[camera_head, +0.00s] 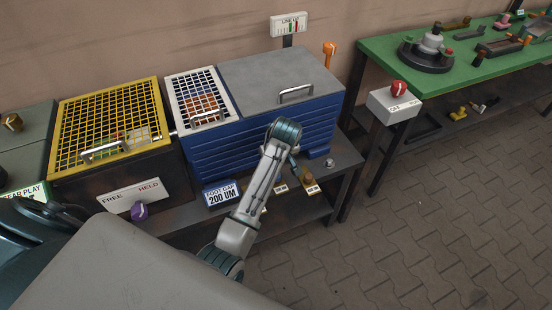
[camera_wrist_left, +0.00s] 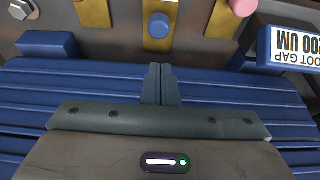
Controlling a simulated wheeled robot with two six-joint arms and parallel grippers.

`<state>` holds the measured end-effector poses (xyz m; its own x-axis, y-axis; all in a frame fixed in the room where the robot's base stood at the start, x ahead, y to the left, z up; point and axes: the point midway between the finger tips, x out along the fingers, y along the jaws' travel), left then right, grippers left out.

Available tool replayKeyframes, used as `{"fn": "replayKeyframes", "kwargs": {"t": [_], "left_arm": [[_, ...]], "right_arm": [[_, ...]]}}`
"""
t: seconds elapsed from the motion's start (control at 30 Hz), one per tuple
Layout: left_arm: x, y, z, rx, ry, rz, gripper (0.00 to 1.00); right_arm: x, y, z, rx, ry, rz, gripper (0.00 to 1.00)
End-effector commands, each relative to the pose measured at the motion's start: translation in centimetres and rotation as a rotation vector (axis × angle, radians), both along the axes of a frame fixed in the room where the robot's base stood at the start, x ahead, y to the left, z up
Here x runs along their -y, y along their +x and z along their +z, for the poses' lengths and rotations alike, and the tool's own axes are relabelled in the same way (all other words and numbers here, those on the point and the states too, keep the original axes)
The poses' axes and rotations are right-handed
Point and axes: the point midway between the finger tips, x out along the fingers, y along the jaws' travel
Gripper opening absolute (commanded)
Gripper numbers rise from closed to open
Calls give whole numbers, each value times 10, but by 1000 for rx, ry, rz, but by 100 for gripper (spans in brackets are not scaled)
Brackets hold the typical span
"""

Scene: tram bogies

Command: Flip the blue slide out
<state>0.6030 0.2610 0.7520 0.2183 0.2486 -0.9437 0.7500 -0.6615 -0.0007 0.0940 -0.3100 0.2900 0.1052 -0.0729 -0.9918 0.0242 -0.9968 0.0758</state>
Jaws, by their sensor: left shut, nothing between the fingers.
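The blue slide shows in the left wrist view as a round blue knob (camera_wrist_left: 159,25) on an upright brass plate (camera_wrist_left: 156,44), near the top middle. My left gripper (camera_wrist_left: 161,84) is shut and empty. Its fingertips lie just below the blue knob in that view, over the blue slatted front, with a small gap in the picture; I cannot tell the depth between them. In the head view my left arm reaches up to the blue cabinet (camera_head: 262,130), and its wrist hides much of the gripper. My right gripper is not in view.
A pink knob (camera_wrist_left: 243,7) and the FOOT GAP block (camera_wrist_left: 290,48) are right of the blue knob in the wrist view. A hex bolt (camera_wrist_left: 22,9) is at left.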

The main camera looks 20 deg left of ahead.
Motion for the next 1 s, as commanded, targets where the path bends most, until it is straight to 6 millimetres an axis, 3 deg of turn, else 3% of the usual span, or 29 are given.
{"fn": "replayKeyframes", "kwargs": {"t": [0.2,0.4,0.87,1.0], "left_arm": [[-10,8,-38,-4,1,0,0],[-16,14,-60,-1,-1,-1,0],[-17,15,-65,0,-1,0,0],[-12,11,-63,-2,-1,-1,0]], "right_arm": [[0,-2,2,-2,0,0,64],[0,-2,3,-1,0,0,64],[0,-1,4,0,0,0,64],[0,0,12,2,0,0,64]]}}
